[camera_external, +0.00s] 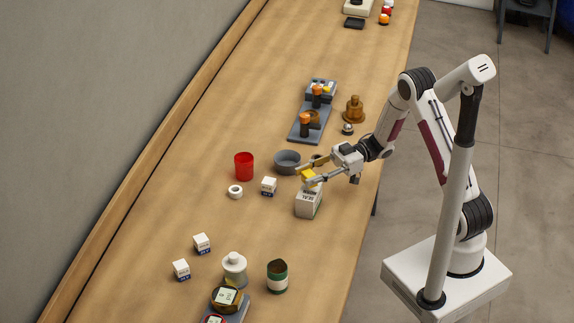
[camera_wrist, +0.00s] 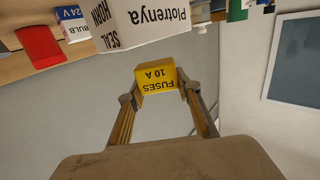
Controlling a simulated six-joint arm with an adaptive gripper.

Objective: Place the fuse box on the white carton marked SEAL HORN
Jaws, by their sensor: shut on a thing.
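The fuse box (camera_wrist: 156,78) is a small yellow box marked FUSES 10 A. My gripper (camera_wrist: 158,92) is shut on it, one finger at each side. In the external view the yellow fuse box (camera_external: 308,175) appears just above the back of the white carton (camera_external: 308,204), between the fingertips of my gripper (camera_external: 307,176). The carton stands upright on the table. In the wrist view the carton (camera_wrist: 145,22) shows the words SEAL HORN and Plotrenya upside down, with a gap between it and the fuse box.
A grey bowl (camera_external: 287,162), a red cup (camera_external: 244,166), a white ring (camera_external: 235,192) and a small white bulb box (camera_external: 269,186) stand left of the carton. A grey fixture (camera_external: 311,128) and a brass part (camera_external: 354,110) lie behind.

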